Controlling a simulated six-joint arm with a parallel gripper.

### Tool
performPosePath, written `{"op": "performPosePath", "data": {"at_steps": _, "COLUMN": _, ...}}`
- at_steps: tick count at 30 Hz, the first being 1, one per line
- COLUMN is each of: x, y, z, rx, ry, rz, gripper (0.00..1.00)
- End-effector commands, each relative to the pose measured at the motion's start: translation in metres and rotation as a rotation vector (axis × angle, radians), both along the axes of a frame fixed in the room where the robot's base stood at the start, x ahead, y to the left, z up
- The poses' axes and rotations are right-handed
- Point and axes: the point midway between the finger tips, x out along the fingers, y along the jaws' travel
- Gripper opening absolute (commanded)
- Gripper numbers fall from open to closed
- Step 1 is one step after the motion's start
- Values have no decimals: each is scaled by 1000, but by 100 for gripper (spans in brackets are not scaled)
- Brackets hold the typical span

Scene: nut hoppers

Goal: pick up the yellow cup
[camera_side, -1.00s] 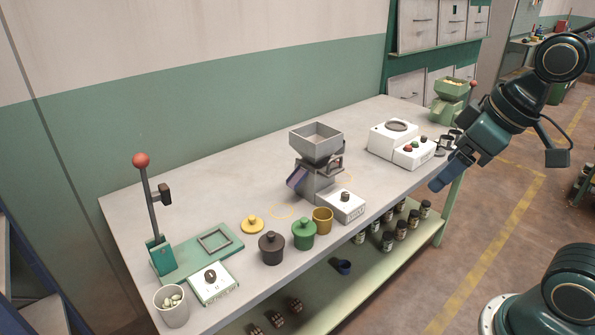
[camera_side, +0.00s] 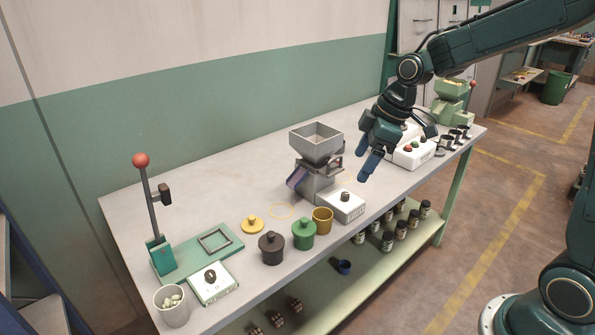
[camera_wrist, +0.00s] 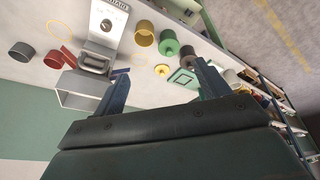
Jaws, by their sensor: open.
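The yellow cup (camera_side: 322,221) stands upright and open-topped near the bench's front edge, just right of a green lidded pot (camera_side: 304,235). In the wrist view the yellow cup (camera_wrist: 145,33) is near the top, beside the green pot (camera_wrist: 168,42). A yellow lid with a knob (camera_side: 252,225) lies apart on the bench, behind the pots. My gripper (camera_side: 366,158) is open and empty in the air, up and to the right of the cup in the side view. Its two fingers (camera_wrist: 161,70) are spread in the wrist view, with nothing between them.
A grey hopper (camera_side: 316,143) and a white box with a knob (camera_side: 342,206) stand close to the cup. A dark lidded pot (camera_side: 271,248) is left of the green one. A lever press (camera_side: 160,252) stands at left, a white machine (camera_side: 412,155) at right.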

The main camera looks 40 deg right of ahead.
Motion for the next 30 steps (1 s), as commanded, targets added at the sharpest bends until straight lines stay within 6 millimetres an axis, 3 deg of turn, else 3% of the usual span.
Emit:
{"op": "performPosePath", "data": {"at_steps": 7, "x": 38, "y": -15, "z": -47, "rx": 24, "ry": 4, "rz": 132, "gripper": 75}}
{"op": "performPosePath", "data": {"at_steps": 15, "x": 62, "y": -27, "z": -88, "rx": 48, "ry": -7, "rz": 238, "gripper": 75}}
{"op": "performPosePath", "data": {"at_steps": 30, "x": 69, "y": -27, "z": -104, "rx": 55, "ry": -14, "rz": 265, "gripper": 75}}
